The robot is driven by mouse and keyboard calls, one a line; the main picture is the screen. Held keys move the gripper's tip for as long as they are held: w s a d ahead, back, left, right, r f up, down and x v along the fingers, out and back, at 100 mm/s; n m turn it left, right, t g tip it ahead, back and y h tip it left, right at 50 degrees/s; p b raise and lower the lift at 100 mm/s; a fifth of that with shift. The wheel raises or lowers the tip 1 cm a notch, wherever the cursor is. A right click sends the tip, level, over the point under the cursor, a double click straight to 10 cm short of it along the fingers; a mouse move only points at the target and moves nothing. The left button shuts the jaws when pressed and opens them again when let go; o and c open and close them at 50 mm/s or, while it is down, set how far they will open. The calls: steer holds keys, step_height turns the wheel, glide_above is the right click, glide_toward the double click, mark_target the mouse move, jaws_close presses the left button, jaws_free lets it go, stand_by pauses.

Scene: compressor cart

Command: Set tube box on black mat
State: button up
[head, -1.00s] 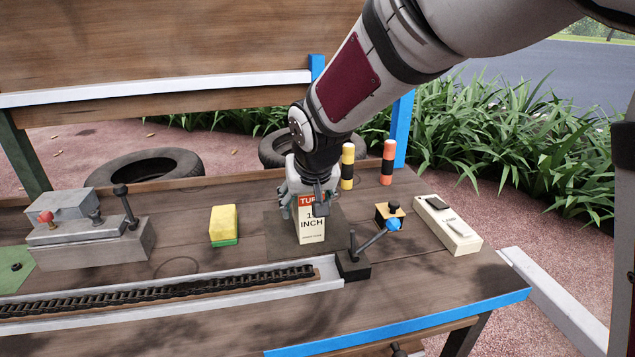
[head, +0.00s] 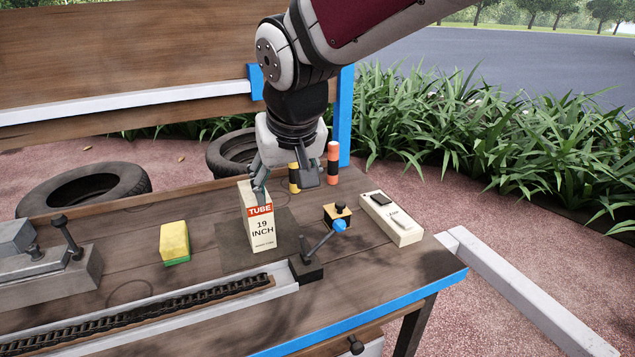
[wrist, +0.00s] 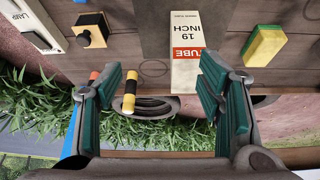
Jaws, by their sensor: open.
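The tube box (head: 262,228), cream with a red TUBE label, stands upright on the black mat (head: 232,246) on the wooden bench. In the wrist view the box (wrist: 187,40) lies between the finger lines, nearer the right finger, with the dark mat (wrist: 154,38) beside it. My gripper (head: 285,178) is open above and behind the box in the head view. Its left finger overlaps the box's top edge in the picture; I cannot tell whether they touch. The wrist view shows the teal-padded fingers (wrist: 165,85) wide apart with nothing gripped.
A yellow-green sponge (head: 174,240) lies left of the mat. A lever with a blue knob (head: 339,226), a small yellow-black block (head: 337,214) and a cream box (head: 392,218) are to the right. Two striped posts (head: 333,163) stand behind. A chain tray (head: 200,305) runs along the front.

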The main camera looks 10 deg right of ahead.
steer(key=s+d+m+g+h, duration=0.1)
steer(key=s+d+m+g, duration=0.1)
steer(key=s+d, duration=1.1)
steer(key=s+d+f+g, duration=0.1)
steer(key=s+d, duration=0.2)
steer(key=s, duration=0.6)
steer(key=s+d+f+m+g, duration=0.1)
steer(key=s+d+f, duration=0.1)
steer(key=s, duration=0.7)
steer(key=shift+d+f, duration=0.3)
steer(key=shift+d, duration=0.2)
step_height(320, 180, up, 20)
steer(key=t+p, duration=0.3)
steer(key=p, duration=1.5)
steer(key=shift+a+r+p, duration=0.2)
steer(key=shift+r+p, duration=0.05)
steer(key=shift+p, duration=0.1)
steer(key=shift+w, duration=0.15)
